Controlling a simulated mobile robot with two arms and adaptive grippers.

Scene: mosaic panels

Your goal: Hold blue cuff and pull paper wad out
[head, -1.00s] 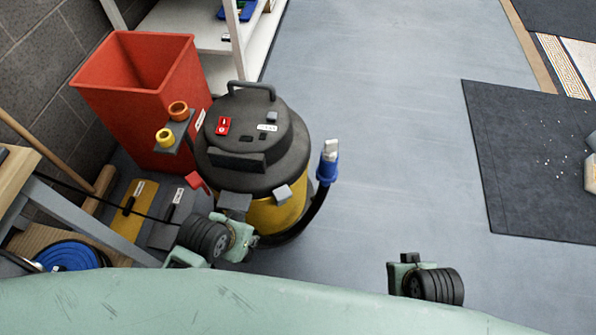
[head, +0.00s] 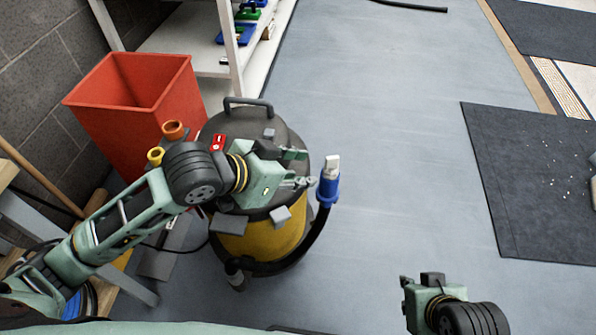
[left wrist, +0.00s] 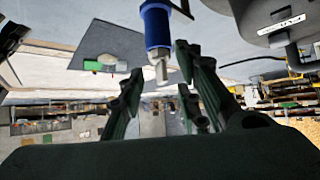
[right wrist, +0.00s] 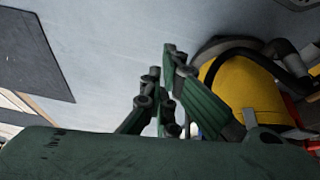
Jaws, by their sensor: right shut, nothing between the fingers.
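The blue cuff (head: 327,188) stands upright at the end of the vacuum's black hose. A whitish paper wad (head: 332,165) sticks out of its top. My left gripper (head: 308,168) is open just left of the cuff and wad, its fingers pointing at them. In the left wrist view the blue cuff (left wrist: 157,28) and the wad (left wrist: 161,70) show inverted, between or just beyond the spread fingers; contact cannot be told. My right gripper (head: 404,283) is shut and empty, low and to the right, apart from the cuff.
The yellow and black vacuum (head: 262,238) stands under my left gripper. A red bin (head: 130,115) stands behind it by the wall, near a white shelf (head: 185,40). The floor right of the cuff is clear up to a dark mat (head: 530,190).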

